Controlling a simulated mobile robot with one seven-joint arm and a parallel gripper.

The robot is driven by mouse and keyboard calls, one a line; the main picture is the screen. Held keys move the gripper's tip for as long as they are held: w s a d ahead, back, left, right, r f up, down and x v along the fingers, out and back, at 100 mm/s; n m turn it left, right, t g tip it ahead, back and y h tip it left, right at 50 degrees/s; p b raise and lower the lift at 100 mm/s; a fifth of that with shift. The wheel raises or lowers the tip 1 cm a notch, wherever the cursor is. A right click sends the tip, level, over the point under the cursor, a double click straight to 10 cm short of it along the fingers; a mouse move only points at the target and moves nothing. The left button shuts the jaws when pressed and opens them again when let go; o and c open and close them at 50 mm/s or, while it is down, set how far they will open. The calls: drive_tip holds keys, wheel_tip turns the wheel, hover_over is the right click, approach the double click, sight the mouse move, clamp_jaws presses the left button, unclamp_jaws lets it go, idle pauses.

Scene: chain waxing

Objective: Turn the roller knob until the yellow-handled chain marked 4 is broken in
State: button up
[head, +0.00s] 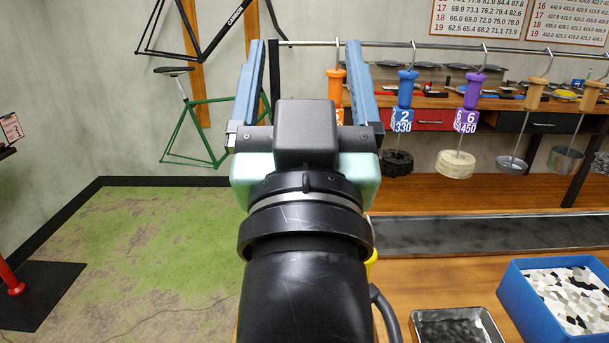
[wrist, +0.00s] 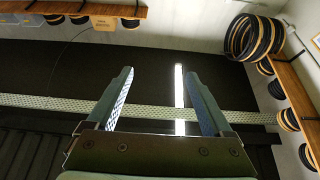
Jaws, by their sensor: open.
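My gripper (head: 306,62) points up and away in the middle of the head view. Its two blue fingers are wide apart with nothing between them. In the wrist view my gripper (wrist: 158,78) is also open and empty, facing dark ceiling and a light strip. A small yellow piece (head: 371,262) shows at the right edge of my arm. My arm hides most of it, so I cannot tell if it is the yellow handle, and no 4 is readable. I cannot make out the roller knob in either view.
A blue bin (head: 513,285) of pale and dark pieces and a metal tray (head: 455,312) sit at lower right. Open floor (head: 140,240) lies left.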

drive_tip(key=w+r+g+p, duration=0.45)
drive_tip(key=r+p, duration=1.15)
drive_tip(key=p, duration=1)
drive_tip(key=w+d+m+g+h+p, duration=0.1)
drive_tip(key=w+d+m+g+p, duration=0.3)
drive_tip(key=p, duration=0.6)
drive_tip(key=w+d+f+m+g+h+p, duration=0.15)
drive_tip(key=f+m+g, duration=0.35)
drive_tip(key=f, duration=0.5)
drive_tip(key=w+d+f+m+g, duration=0.1)
drive_tip(key=d+f+m+g, duration=0.2)
drive_tip(key=f+m, duration=0.5)
drive_tip(key=s+a+f+m+g, duration=0.2)
drive_tip(key=s+a+f+m, duration=0.1)
drive_tip(key=f, duration=0.3)
drive_tip(key=s+a+f+m+g+y, duration=0.1)
drive_tip(key=s+a+f+m+g, duration=0.1)
drive_tip(key=f, duration=0.5)
drive_tip(key=s+a+f+m+g+y, duration=0.1)
drive_tip(key=s+a+f+m+g, duration=0.2)
drive_tip(key=f, duration=0.4)
drive_tip(key=shift+s+a+m+y, duration=0.15)
drive_tip(key=shift+s+m, duration=0.1)
drive_tip(key=shift+s, duration=0.4)
drive_tip(key=shift+s+a+m+y, duration=0.15)
drive_tip(key=shift+s+m, duration=0.1)
drive_tip(key=shift+s, duration=0.4)
wheel_tip(320, 180, down, 10)
drive_tip(key=b, duration=0.8)
drive_tip(key=shift+b, duration=0.35)
